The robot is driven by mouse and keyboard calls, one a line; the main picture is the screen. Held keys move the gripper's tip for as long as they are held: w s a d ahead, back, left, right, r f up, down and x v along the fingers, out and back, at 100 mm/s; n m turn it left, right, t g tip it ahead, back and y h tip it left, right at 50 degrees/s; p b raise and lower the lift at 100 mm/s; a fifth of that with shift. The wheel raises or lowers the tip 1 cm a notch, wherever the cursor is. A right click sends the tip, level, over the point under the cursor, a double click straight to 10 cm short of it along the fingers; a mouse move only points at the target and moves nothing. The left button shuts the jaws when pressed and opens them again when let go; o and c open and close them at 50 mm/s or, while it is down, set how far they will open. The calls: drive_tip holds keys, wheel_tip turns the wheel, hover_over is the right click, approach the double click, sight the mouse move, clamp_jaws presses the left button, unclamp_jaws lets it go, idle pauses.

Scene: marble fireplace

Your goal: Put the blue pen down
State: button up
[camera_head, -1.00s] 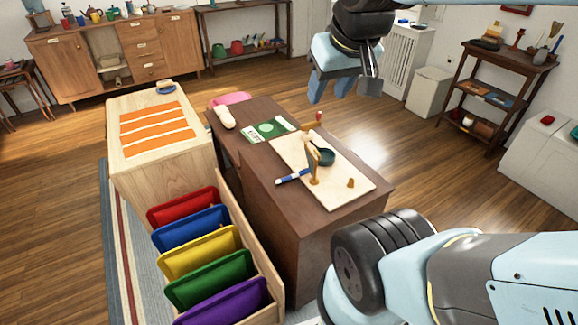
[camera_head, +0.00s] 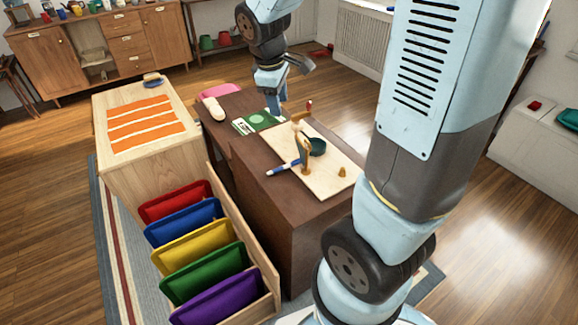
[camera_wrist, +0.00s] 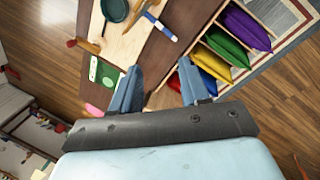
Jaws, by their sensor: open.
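My gripper (camera_head: 273,112) is above the desk's far part, near the green card (camera_head: 257,122). In the wrist view my gripper (camera_wrist: 158,80) has its blue fingers wide apart with nothing between them, and the pen is beyond them.
A pale cabinet (camera_head: 100,115) with orange strips on top stands left of the desk. A white object (camera_head: 213,109) lies on the desk's far left. A small wooden peg (camera_head: 342,172) stands on the board.

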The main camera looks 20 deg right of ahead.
drive_tip(key=w+a+f+n+g+h, duration=0.1)
drive_tip(key=w+f+n, duration=0.25)
drive_tip(key=f, duration=0.45)
drive_tip(key=w+a+f+n+g+h, duration=0.1)
drive_tip(key=w+a+f+n, duration=0.2)
drive_tip(key=f, duration=0.5)
drive_tip(key=n, duration=0.1)
approach(285, 167)
drive_tip(key=f, duration=0.1)
drive_tip(key=w+f, duration=0.1)
drive_tip(key=f, duration=0.1)
drive_tip(key=shift+w+d+f+h, duration=0.1)
drive_tip(key=shift+f+h, duration=0.05)
drive_tip(key=shift+h, duration=0.15)
drive_tip(key=shift+s+a+x, duration=0.1)
drive_tip(key=shift+s+x, duration=0.1)
drive_tip(key=shift+x, duration=0.75)
drive_tip(key=shift+s+a+x, duration=0.15)
drive_tip(key=shift+x, duration=1.6)
drive_tip(key=shift+c, duration=0.2)
clamp_jaws()
